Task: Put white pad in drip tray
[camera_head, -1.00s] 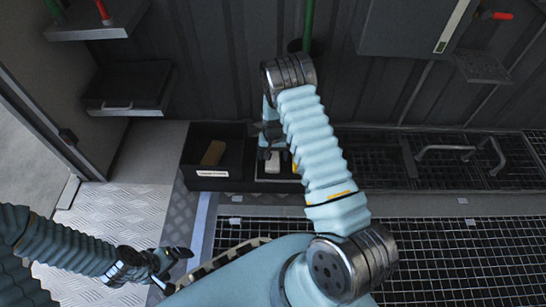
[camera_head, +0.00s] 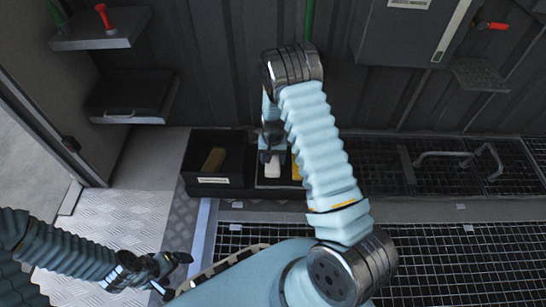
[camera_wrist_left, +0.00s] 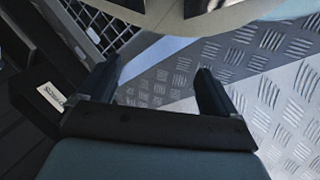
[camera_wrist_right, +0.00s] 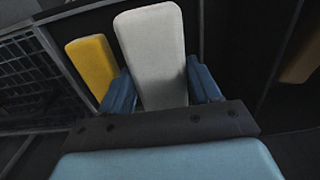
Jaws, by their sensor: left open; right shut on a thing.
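The white pad (camera_head: 272,170) is a pale block, upright between the fingers of my right gripper (camera_head: 271,152), beside a yellow pad (camera_head: 296,170). In the right wrist view the white pad (camera_wrist_right: 155,55) sits between the two blue fingers of my right gripper (camera_wrist_right: 163,92), which is shut on it. I cannot tell whether its lower end touches anything. A black open box (camera_head: 208,181) with a white label stands just left of it; the label is too small to read, so I cannot tell if this is the drip tray. My left gripper (camera_head: 172,271) is open and empty, low at the left.
A brown block (camera_head: 214,159) lies in the black box. Dark grating (camera_head: 440,250) covers the floor at right, with a metal handle (camera_head: 445,154) behind. Shelves (camera_head: 130,97) hang on the left wall. Tread-plate floor (camera_head: 110,222) is clear at left.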

